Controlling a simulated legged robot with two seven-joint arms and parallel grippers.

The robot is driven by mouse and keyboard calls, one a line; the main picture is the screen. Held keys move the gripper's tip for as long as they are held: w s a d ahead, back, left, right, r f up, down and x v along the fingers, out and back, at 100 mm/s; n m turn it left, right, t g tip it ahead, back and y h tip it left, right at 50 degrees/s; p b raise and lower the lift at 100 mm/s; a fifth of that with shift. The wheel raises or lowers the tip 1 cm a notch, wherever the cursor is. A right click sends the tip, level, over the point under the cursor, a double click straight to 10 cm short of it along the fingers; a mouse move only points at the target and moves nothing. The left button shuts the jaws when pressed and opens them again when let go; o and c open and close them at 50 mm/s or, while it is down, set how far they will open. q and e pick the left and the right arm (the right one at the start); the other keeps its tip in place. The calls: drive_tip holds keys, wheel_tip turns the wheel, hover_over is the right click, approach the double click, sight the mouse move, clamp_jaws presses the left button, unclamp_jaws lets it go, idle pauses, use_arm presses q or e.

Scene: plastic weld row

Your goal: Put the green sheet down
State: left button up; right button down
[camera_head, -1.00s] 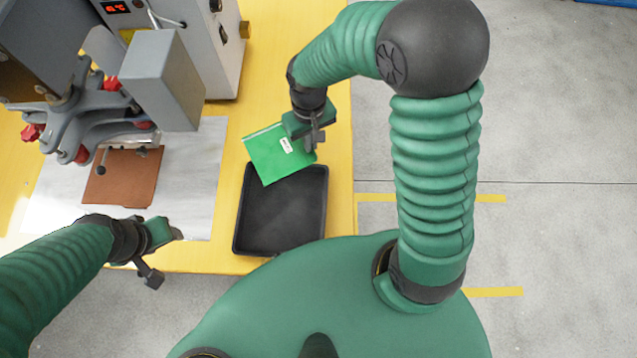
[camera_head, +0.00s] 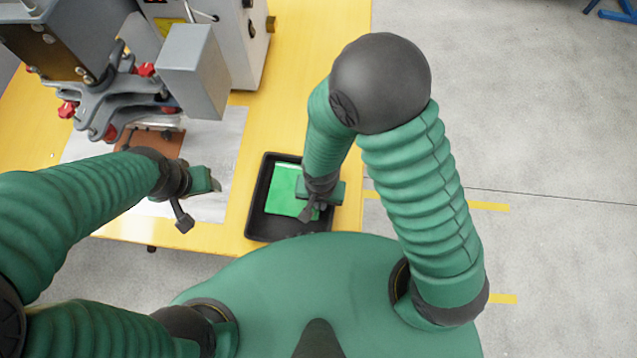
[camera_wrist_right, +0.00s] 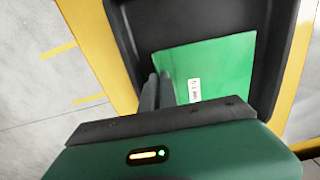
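The green sheet (camera_head: 286,192) is a thin square with a small white label. It is inside the black tray (camera_head: 251,218), over the tray floor; I cannot tell whether it lies fully flat. My right gripper (camera_head: 310,211) is at the sheet's near right part, low over the tray. In the right wrist view its fingers (camera_wrist_right: 160,92) are close together at the edge of the sheet (camera_wrist_right: 224,68), beside the label, and look shut on it. My left gripper (camera_head: 213,184) is over the silver mat, left of the tray; its finger gap cannot be made out.
A grey press machine (camera_head: 195,70) with red knobs stands at the back left. A brown sheet (camera_head: 160,141) lies on the silver mat (camera_head: 232,135) under it. The yellow table (camera_head: 310,95) is clear behind the tray and ends just right of it.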

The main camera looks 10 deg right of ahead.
drive_tip(key=shift+a+f, duration=0.25)
drive_tip(key=shift+f, duration=0.4)
drive_tip(key=c, duration=2.1)
unclamp_jaws()
drive_tip(key=shift+d+f, duration=0.1)
drive_tip(key=shift+d, duration=0.2)
drive_tip(key=o, duration=0.5)
drive_tip(key=shift+d, duration=0.1)
drive_tip(key=shift+c, duration=0.2)
use_arm(q)
drive_tip(key=shift+f, duration=0.15)
drive_tip(key=shift+a, duration=0.15)
use_arm(e)
drive_tip(key=shift+a, duration=0.25)
